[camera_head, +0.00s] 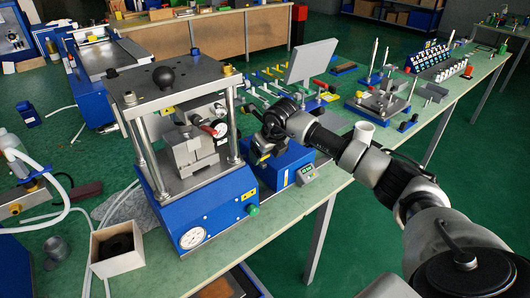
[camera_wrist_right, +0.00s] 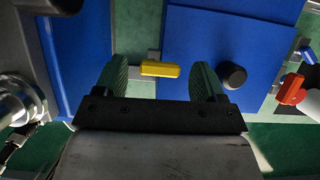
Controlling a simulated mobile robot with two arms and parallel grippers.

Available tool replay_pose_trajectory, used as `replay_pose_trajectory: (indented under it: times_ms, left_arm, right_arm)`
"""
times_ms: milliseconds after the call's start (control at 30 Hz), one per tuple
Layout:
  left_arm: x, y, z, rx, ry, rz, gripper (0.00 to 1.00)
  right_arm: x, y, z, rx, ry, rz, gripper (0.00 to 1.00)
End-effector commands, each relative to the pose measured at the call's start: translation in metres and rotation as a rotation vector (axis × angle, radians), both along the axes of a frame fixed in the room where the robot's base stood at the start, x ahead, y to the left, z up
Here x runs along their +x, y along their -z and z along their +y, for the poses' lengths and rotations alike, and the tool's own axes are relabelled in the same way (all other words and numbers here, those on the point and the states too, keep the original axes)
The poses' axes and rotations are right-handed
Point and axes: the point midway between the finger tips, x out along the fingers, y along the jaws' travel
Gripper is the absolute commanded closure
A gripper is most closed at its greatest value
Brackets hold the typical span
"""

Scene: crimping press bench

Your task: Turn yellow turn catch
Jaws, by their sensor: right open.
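The yellow turn catch (camera_wrist_right: 160,69) shows in the right wrist view as a short bar lying crosswise on a small grey mount, beside a blue panel (camera_wrist_right: 205,40). My right gripper (camera_wrist_right: 165,72) is open, with one dark ribbed finger on each side of the catch. A gap shows between the catch and each finger. In the head view my right gripper (camera_head: 262,148) is over the blue box beside the press, and I cannot make out the catch there. My left gripper is not in view.
A black knob (camera_wrist_right: 232,75) sits just right of the catch, near the right finger. A red handle (camera_wrist_right: 293,90) is further right. The press (camera_head: 205,205) with its gauge stands left of my gripper. An open box (camera_head: 117,262) stands at the front left.

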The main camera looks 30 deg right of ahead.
Motion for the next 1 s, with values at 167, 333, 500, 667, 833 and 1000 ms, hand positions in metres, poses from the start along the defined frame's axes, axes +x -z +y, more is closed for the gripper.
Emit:
replay_pose_trajectory:
  times_ms: [167, 333, 500, 667, 833, 1000]
  left_arm:
    - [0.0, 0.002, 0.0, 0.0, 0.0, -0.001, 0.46]
    - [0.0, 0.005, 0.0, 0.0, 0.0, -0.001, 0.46]
    - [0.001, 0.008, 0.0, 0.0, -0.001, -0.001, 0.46]
    - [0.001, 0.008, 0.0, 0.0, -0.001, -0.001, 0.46]
    - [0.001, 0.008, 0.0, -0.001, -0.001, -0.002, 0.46]
    - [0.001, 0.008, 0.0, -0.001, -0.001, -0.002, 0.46]
  right_arm:
    - [-0.007, -0.02, -0.002, -0.003, 0.0, -0.005, 0.3]
    - [-0.021, -0.052, -0.003, -0.003, 0.0, -0.006, 0.3]
    - [-0.032, -0.08, -0.004, -0.002, 0.0, -0.004, 0.3]
    - [-0.039, -0.095, -0.004, -0.001, 0.0, -0.002, 0.3]
    - [-0.041, -0.1, -0.004, 0.0, 0.0, -0.002, 0.3]
    - [-0.041, -0.099, -0.004, 0.0, 0.0, -0.001, 0.3]
